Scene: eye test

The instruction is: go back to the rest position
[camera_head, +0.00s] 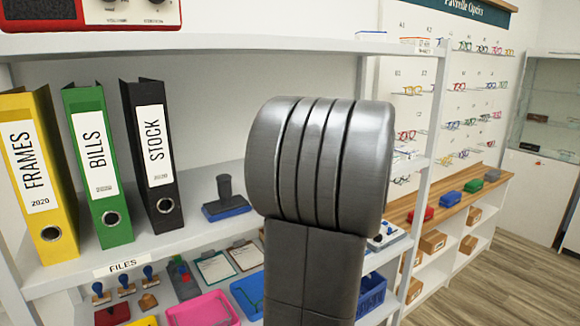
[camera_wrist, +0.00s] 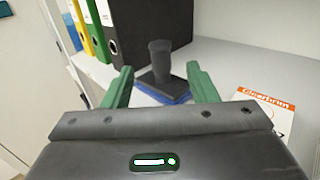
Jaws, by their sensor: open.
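My gripper (camera_wrist: 158,73) shows in the wrist view with its two green fingers spread apart and nothing held between them. A black upright handle on a dark block with a blue base (camera_wrist: 160,62) stands on the shelf just ahead, framed by the fingers. The same black and blue object (camera_head: 226,199) shows in the head view, on the shelf right of the binders. In the head view my grey arm fills the middle and my gripper is hidden.
Yellow (camera_head: 38,175), green (camera_head: 97,165) and black binders (camera_head: 152,155) stand left on the shelf (camera_head: 160,240). An orange-and-white booklet (camera_wrist: 265,112) lies right of my gripper. Stamps and a pink tray (camera_head: 203,309) sit below. A wall shelf (camera_head: 400,212) with boxes stands right; floor there is clear.

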